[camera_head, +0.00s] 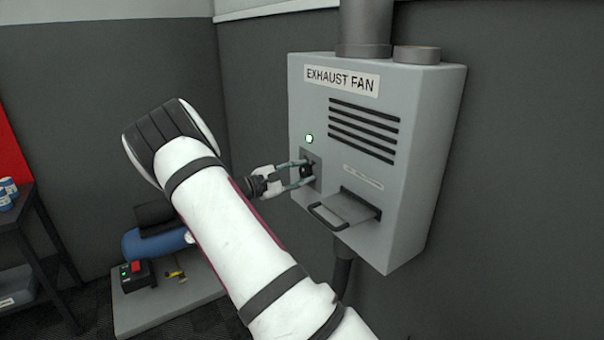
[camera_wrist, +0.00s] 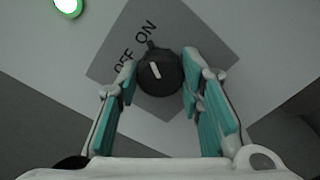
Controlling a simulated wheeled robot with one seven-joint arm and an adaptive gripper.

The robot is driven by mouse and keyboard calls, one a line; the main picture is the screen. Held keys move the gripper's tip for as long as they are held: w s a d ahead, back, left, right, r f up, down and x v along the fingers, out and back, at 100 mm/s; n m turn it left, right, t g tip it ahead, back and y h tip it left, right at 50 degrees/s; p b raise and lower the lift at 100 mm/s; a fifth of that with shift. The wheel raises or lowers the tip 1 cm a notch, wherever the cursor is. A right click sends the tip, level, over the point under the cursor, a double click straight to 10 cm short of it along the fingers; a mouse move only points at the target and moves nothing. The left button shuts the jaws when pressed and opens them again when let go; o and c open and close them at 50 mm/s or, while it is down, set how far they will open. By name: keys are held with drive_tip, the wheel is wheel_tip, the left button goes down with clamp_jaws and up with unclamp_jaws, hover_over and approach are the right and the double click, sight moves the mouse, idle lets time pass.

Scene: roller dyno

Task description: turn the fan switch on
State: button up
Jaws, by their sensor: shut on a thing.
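The fan switch is a black rotary knob (camera_wrist: 160,78) with a white pointer line, on a dark grey plate (camera_wrist: 200,40) marked OFF and ON. In the wrist view the pointer line tilts up toward the ON lettering. A green lamp (camera_head: 309,139) glows above the plate on the grey EXHAUST FAN box (camera_head: 420,150); it also shows in the wrist view (camera_wrist: 68,5). My gripper (camera_head: 303,170) is at the plate, its two teal-padded fingers (camera_wrist: 160,82) on either side of the knob and shut on it. In the head view the fingers partly hide the knob.
A drawer-like tray with a black handle (camera_head: 327,216) sticks out of the box below and right of my gripper. A duct (camera_head: 365,25) rises from the box top. A blue tank machine (camera_head: 155,243) stands low at left, near a dark shelf (camera_head: 40,225).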

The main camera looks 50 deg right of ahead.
drive_tip(key=shift+w, duration=0.1)
drive_tip(key=o, duration=1.2)
drive_tip(key=shift+a, duration=0.1)
drive_tip(key=shift+w, duration=0.1)
drive_tip(key=shift+v, duration=6.05)
